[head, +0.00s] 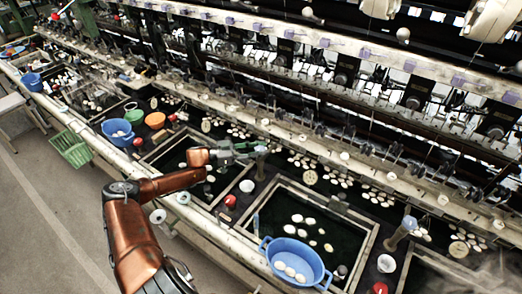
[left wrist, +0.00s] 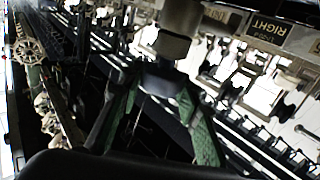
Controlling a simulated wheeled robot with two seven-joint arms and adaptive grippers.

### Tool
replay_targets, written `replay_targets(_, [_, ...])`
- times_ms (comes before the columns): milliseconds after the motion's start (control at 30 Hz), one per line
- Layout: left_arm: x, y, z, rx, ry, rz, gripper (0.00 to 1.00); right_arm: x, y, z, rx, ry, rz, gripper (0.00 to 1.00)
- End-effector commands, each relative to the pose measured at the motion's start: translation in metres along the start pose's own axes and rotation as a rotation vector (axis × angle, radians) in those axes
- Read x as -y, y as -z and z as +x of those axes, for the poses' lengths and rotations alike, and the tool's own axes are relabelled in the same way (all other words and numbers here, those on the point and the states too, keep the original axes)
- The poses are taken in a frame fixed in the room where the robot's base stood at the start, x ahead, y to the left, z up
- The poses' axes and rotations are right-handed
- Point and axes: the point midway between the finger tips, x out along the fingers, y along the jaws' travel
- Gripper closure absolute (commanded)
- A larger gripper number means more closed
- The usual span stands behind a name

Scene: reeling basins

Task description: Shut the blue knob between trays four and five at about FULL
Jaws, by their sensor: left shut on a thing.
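My left gripper (head: 245,151) reaches over the basins from the left. Its green fingers are closed around a knob (head: 261,149) on a short post between two trays. In the left wrist view, the fingertips (left wrist: 160,88) press on both sides of a dark bluish knob (left wrist: 163,77), with a pale cylinder beyond it. The knob's marking and setting are too small to read. Another blue-topped knob (head: 409,223) stands on a post farther right, apart from the gripper. My right gripper is not in view.
A framed tray (head: 367,246) with white cocoons lies right of the gripper. A blue basin (head: 268,244) of cocoons sits on its front edge. Red knobs (head: 230,200) stand nearby. The reeling machine's rail (head: 300,128) runs close behind. A green crate (head: 70,147) is at left.

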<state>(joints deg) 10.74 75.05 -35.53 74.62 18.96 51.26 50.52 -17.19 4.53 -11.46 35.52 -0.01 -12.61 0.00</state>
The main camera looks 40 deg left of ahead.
Motion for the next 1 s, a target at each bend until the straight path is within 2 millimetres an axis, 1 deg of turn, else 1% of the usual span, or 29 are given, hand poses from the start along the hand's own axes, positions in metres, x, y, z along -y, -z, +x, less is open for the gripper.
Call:
replay_targets(67, [0.001,0.000,0.000,0.000,0.002,0.001,0.93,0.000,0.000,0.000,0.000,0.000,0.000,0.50])
replay_targets(100, [0.001,0.000,0.000,0.000,0.002,0.001,0.67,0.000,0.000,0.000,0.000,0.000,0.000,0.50])
replay_targets(333, [0.001,0.000,0.000,0.000,0.002,0.001,0.51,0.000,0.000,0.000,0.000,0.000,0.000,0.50])
replay_targets(533, [0.000,0.000,0.000,0.000,0.001,0.001,0.50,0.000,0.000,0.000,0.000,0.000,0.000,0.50])
replay_targets(600, [0.000,0.000,-0.001,0.000,0.001,0.001,0.50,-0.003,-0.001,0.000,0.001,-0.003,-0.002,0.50])
replay_targets(700, [0.001,-0.001,-0.006,0.002,0.003,0.001,0.50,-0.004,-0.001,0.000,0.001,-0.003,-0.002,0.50])
replay_targets(767, [0.001,-0.001,-0.013,0.002,0.004,0.001,0.50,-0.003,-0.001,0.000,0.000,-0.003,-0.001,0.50])
replay_targets(867, [0.001,-0.001,-0.030,0.004,0.004,0.001,0.50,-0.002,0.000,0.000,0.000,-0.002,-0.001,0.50])
replay_targets(1000, [0.001,-0.002,-0.061,0.005,0.003,0.001,0.50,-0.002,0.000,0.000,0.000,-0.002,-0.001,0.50])
